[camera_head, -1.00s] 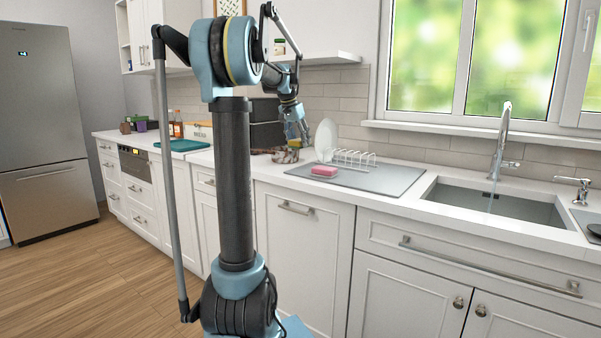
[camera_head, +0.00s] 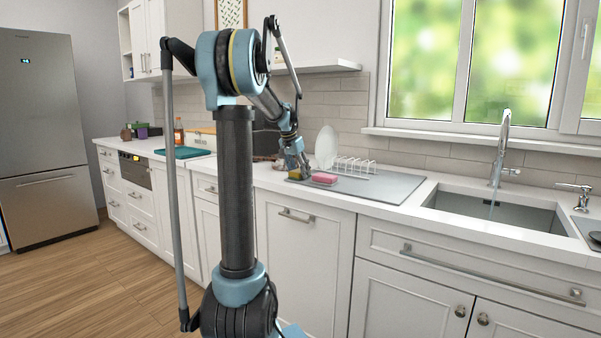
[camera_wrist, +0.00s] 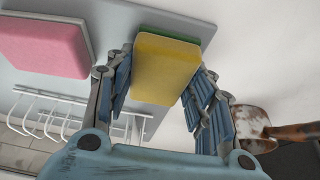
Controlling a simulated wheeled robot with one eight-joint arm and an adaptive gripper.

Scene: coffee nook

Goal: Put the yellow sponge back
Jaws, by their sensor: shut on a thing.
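The yellow sponge (camera_wrist: 165,68), with a green layer on its far side, is between the two fingers of my gripper (camera_wrist: 162,88) in the wrist view. The fingers press on its sides. In the head view my gripper (camera_head: 298,172) is low over the left end of the grey drying mat (camera_head: 385,186), and a bit of the yellow sponge (camera_head: 294,174) shows there. Whether the sponge touches the mat cannot be told. A pink sponge (camera_head: 324,179) lies on the mat just right of my gripper; it also shows in the wrist view (camera_wrist: 44,46).
A white plate (camera_head: 326,146) stands upright in a white wire rack (camera_head: 355,166) behind the pink sponge. The sink (camera_head: 495,211) and tap (camera_head: 502,145) are to the right. The mat's right part is clear.

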